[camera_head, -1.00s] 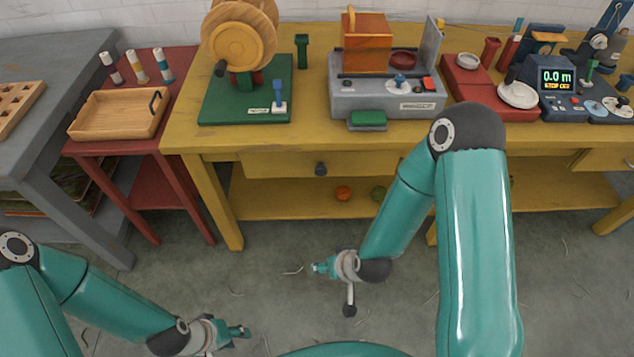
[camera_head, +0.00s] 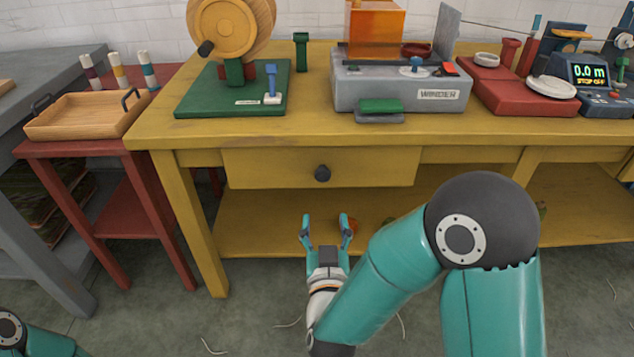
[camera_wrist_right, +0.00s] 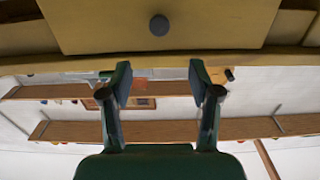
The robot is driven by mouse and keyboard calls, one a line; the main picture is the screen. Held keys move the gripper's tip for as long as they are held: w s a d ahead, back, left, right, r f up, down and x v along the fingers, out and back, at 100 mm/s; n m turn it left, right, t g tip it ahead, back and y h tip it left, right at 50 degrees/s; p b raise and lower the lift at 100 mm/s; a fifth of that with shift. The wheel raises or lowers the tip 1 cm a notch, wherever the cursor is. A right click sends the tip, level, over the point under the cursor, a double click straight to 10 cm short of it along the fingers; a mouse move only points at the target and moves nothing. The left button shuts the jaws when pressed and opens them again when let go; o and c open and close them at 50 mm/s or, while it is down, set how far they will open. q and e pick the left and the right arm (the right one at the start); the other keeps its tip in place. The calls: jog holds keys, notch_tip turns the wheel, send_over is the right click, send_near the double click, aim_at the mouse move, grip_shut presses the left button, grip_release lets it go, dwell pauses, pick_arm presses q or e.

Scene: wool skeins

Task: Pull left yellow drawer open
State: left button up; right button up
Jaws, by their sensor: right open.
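The left yellow drawer (camera_head: 270,168) is shut in the front of the yellow table, with a dark round knob (camera_head: 322,173) at its middle. In the right wrist view the drawer front (camera_wrist_right: 215,22) and its knob (camera_wrist_right: 159,25) show at the top, beyond the fingertips. My right gripper (camera_head: 326,220) is open and empty, its fingers pointing towards the table, below the knob and apart from it. It also shows in the right wrist view (camera_wrist_right: 160,78). My left gripper is out of the frames; only part of my left arm shows at the lower left of the head view.
The yellow table (camera_head: 300,133) carries a green-based wooden wheel (camera_head: 232,30) and a grey winder (camera_head: 400,92). A lower shelf (camera_head: 262,215) runs beneath the drawer. A red side table (camera_head: 130,222) with a wooden tray (camera_head: 85,118) stands to the left.

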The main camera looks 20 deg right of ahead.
aim_at(323, 176)
jog(key=b+x, duration=0.1)
jog(key=x, duration=1.5)
jog(key=shift+b, duration=0.3)
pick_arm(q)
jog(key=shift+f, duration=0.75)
